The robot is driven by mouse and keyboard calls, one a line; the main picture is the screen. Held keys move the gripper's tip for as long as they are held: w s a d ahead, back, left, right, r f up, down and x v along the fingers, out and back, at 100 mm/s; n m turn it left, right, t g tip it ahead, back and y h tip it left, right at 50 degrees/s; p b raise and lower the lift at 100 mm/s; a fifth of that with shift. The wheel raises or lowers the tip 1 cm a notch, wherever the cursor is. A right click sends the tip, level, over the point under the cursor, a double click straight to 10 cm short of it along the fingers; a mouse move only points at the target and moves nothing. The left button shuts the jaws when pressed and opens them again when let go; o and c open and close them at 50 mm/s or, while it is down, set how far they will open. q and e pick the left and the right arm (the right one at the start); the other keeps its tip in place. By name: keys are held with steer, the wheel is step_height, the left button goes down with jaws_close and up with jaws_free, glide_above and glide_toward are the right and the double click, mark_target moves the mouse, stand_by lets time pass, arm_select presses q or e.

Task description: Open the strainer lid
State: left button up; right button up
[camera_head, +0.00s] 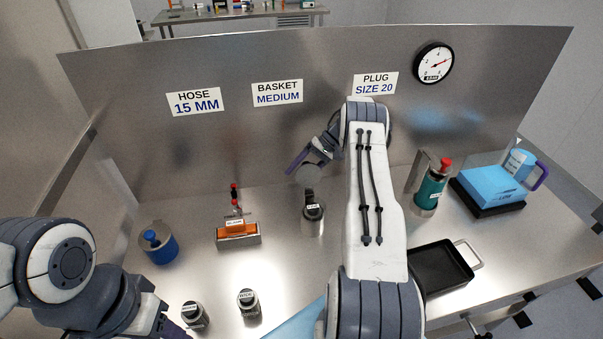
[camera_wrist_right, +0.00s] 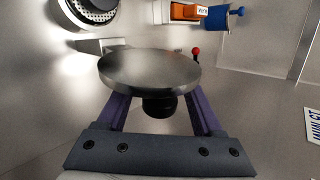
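In the right wrist view the lid (camera_wrist_right: 150,70) is a smooth metal disc with a black knob (camera_wrist_right: 160,106). A round opening with a perforated ring (camera_wrist_right: 90,12) shows at the upper left. My right gripper (camera_wrist_right: 160,112) has its purple fingers apart on both sides of the knob, with gaps showing. The fingertips are partly hidden by the disc. My left gripper (camera_head: 172,328) is at the lower left, mostly cut off.

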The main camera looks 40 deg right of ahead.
steer(key=b+v, duration=0.4)
steer(key=v, duration=0.6)
steer(key=shift+d+r+b, duration=0.2)
steer(key=shift+b, duration=0.15)
